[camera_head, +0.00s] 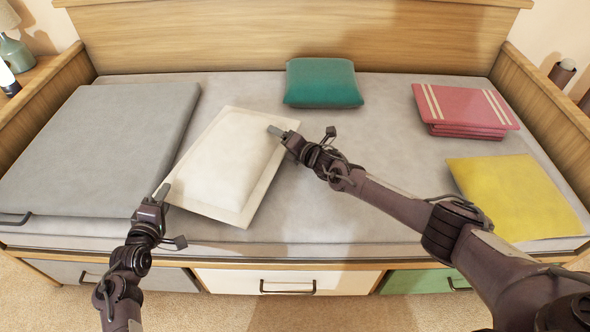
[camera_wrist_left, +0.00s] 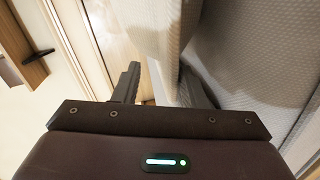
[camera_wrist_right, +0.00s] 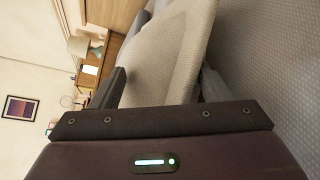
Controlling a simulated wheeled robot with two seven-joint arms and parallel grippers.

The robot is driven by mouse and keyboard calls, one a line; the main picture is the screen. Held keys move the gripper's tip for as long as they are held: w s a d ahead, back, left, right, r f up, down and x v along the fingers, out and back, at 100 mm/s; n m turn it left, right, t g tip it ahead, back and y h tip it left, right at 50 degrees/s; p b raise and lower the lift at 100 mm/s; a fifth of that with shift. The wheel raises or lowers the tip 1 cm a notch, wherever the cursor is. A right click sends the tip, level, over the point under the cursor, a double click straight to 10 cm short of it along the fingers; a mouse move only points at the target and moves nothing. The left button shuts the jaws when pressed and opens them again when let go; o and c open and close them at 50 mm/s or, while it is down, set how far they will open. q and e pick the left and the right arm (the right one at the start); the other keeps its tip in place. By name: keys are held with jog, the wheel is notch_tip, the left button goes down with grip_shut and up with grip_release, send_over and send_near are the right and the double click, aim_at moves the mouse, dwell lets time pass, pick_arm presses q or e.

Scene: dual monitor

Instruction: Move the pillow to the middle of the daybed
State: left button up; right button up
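A cream pillow (camera_head: 232,165) with a flat border lies slanted on the grey mattress of the daybed (camera_head: 330,195), left of the mattress middle. My left gripper (camera_head: 162,192) is at the pillow's near left corner. In the left wrist view, its fingers are apart, with the pillow edge (camera_wrist_left: 168,45) between them and a gap beside the left finger. My right gripper (camera_head: 276,131) is at the pillow's far right corner. In the right wrist view, its fingers are wide apart with the pillow edge (camera_wrist_right: 170,60) between them. Finger contact there is unclear.
A folded grey pad (camera_head: 90,150) covers the mattress's left end. A teal cushion (camera_head: 322,82) lies at the back. Folded red cloths (camera_head: 463,106) and a yellow cloth (camera_head: 513,196) lie at the right. The mattress middle is bare beneath my right arm.

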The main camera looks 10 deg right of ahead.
pick_arm(q)
jog(key=shift+a, duration=0.2)
pick_arm(e)
jog(key=shift+w+d, duration=0.1)
jog(key=shift+d, duration=0.25)
pick_arm(q)
jog(key=shift+s+a, duration=0.1)
jog(key=shift+s, duration=0.05)
pick_arm(e)
jog(key=shift+d, duration=0.15)
pick_arm(q)
jog(key=v, duration=1.1)
jog(key=shift+s, duration=0.3)
pick_arm(e)
jog(key=v, duration=1.2)
